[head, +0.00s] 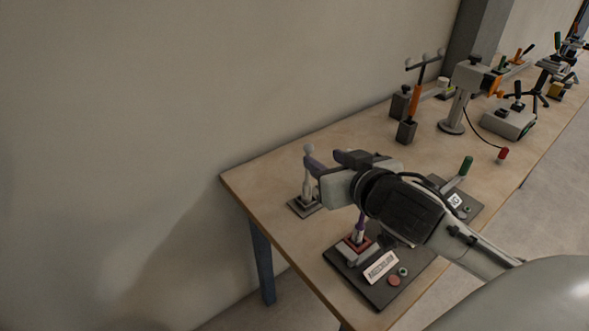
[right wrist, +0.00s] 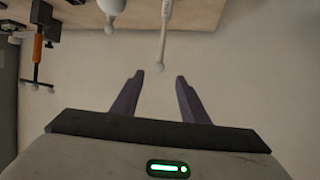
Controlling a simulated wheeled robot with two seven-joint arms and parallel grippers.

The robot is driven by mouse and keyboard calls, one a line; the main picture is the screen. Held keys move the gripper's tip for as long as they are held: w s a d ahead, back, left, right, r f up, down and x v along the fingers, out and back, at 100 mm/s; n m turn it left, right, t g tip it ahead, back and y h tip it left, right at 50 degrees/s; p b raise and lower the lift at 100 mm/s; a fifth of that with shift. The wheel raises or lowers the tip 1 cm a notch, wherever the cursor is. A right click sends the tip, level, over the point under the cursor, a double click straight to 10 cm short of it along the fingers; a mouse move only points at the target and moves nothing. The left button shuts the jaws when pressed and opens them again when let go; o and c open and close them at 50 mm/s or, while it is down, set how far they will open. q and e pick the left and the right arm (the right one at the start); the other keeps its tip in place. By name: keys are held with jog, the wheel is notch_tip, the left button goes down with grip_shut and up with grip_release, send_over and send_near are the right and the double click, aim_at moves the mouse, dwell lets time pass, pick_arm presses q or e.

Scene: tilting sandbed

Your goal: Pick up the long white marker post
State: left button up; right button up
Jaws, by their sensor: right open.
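A slim white post (head: 308,182) with a small ball on top stands upright on a dark square base (head: 300,207) near the wall edge of the table. The right wrist view shows a slim white post (right wrist: 165,32) upside down, its ball tip in line with the gap between my fingertips. My right gripper (right wrist: 159,76) is open and empty, with dark purple fingers. In the head view its finger (head: 314,165) overlaps the post's upper part. I cannot tell whether they touch. My left gripper is not in view.
A dark plate (head: 374,292) with a labelled fixture and buttons lies at the table's near end, partly under my arm. Behind are an orange-handled T-shaped stand (head: 415,100), a grey device on a column (head: 455,112) and a control box (head: 508,122). The wall is close on the left.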

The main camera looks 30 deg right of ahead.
aim_at(311, 151)
jog(key=b+x, duration=0.1)
jog(key=x, duration=0.2)
jog(key=shift+w+d, duration=0.15)
jog(key=shift+w, duration=0.25)
jog(key=shift+w+d+f, duration=0.15)
jog(key=shift+w+f, duration=0.15)
jog(key=shift+w, duration=0.2)
jog(key=x, duration=0.5)
jog(key=shift+f+p, duration=0.1)
jog(key=shift+p, duration=0.25)
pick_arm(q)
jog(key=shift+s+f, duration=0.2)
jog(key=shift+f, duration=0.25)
pick_arm(e)
grip_shut()
